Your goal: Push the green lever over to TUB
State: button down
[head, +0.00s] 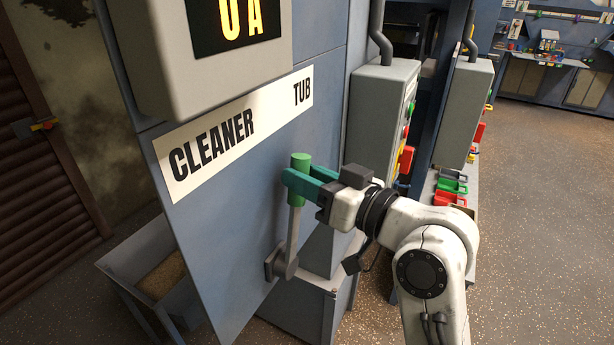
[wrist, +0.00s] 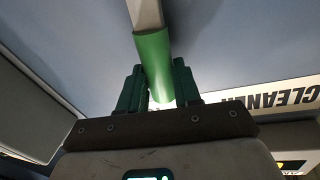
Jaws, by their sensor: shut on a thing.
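The green lever (head: 300,165) has a green grip on a grey shaft that rises from a pivot (head: 280,262) on the blue-grey panel. In the head view it stands nearly upright, leaning slightly right. It stands below the sign (head: 240,128) that reads CLEANER at left and TUB at right, between the two words and nearer TUB. My gripper (head: 293,178) is shut on the green grip from the right. In the wrist view the grip (wrist: 152,60) sits between the two dark green fingers of my gripper (wrist: 160,88).
A grey display box (head: 220,50) hangs above the sign. Grey control boxes (head: 385,105) with coloured buttons stand right of the panel, behind my arm. A trough (head: 150,275) with grainy brown contents lies at lower left. Open speckled floor (head: 545,220) extends at right.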

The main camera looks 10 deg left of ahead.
jog(key=w+d+f+m+p, duration=0.1)
jog(key=w+d+f+m, duration=0.1)
jog(key=w, duration=0.3)
jog(key=shift+w+f+m+g, duration=0.2)
jog(key=shift+m+g, duration=0.2)
jog(key=shift+m, duration=0.5)
jog(key=c, duration=0.8)
grip_release()
jog(key=shift+w, duration=0.1)
jog(key=b+v, duration=0.2)
jog(key=v, duration=0.9)
jog(key=shift+a+r, duration=0.1)
jog(key=shift+r, duration=0.05)
